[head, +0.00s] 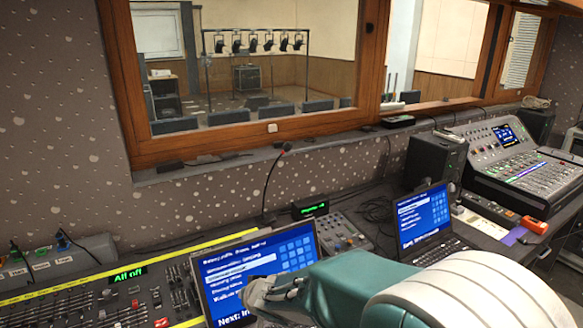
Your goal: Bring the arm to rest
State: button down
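My arm comes in from the lower right, a teal and white link in the foreground of the head view. My gripper (258,291) is grey and sits in front of the lower part of a laptop (235,272) with a blue menu screen. It hides part of that screen; I cannot tell whether it touches it. The fingers are small and partly overlapped, so their opening is unclear. No held object shows.
A gooseneck microphone (276,172) rises behind the laptop. A small mixer (338,232), a second laptop (425,222), a black speaker (435,162) and a large mixing console (515,165) stand along the desk. A wood-framed window (250,133) looks onto a room with stage lights.

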jog(key=s+d+r+m+h, duration=0.1)
jog(key=s+d+r+h, duration=0.15)
jog(key=d+r, duration=0.45)
jog(key=s+d+r+m+h, duration=0.1)
jog(key=s+d+r+h, duration=0.15)
jog(key=d, duration=0.75)
jog(key=s+d+r+g, duration=0.1)
jog(key=s+d, duration=0.3)
jog(key=s, duration=0.5)
jog(key=s+d+r+g, duration=0.1)
jog(key=s+d, duration=0.3)
jog(key=s, duration=0.5)
jog(key=shift+s+d+r+m+h, duration=0.2)
jog(key=shift+s+d+m+h, duration=0.1)
jog(key=shift+s+d+m, duration=0.1)
jog(key=shift+w+d, duration=0.1)
jog(key=shift+d, duration=0.05)
